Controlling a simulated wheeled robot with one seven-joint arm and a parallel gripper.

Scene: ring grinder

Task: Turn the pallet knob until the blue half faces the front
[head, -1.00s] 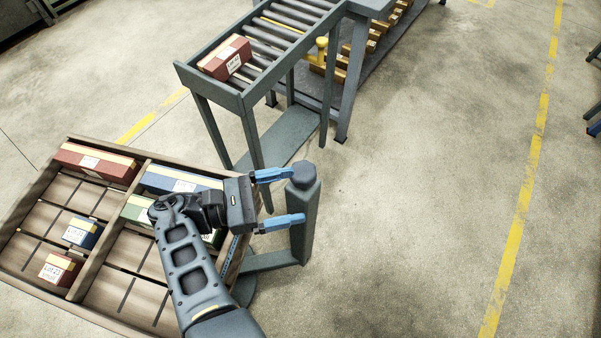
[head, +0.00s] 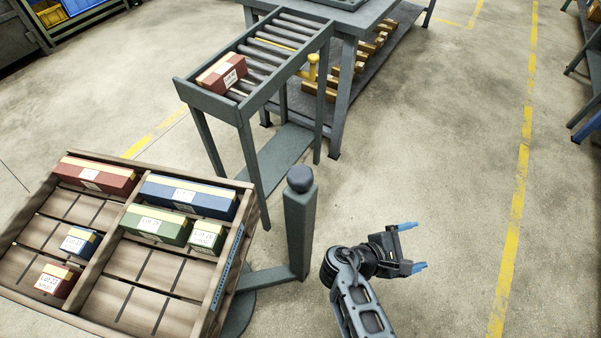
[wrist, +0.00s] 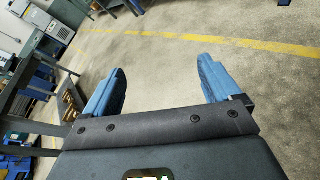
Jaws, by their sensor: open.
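The pallet (head: 140,284) is a wooden, divided tray at the lower left of the head view, holding boxes in two columns. The knob (head: 299,179) is a dark faceted cap on top of a grey-green post (head: 298,230) beside the pallet's right side. The pallet's left column has red and blue boxes, its right column a blue box and green boxes. My gripper (head: 410,247) is open and empty, to the right of the post and apart from it. In the wrist view its blue fingers (wrist: 160,85) are spread with only floor between them.
A roller conveyor (head: 262,75) with a red box (head: 221,73) stands behind the post. A grey workbench (head: 350,22) is beyond it, with yellow blocks below. The floor right of my gripper is clear up to a yellow line (head: 517,195).

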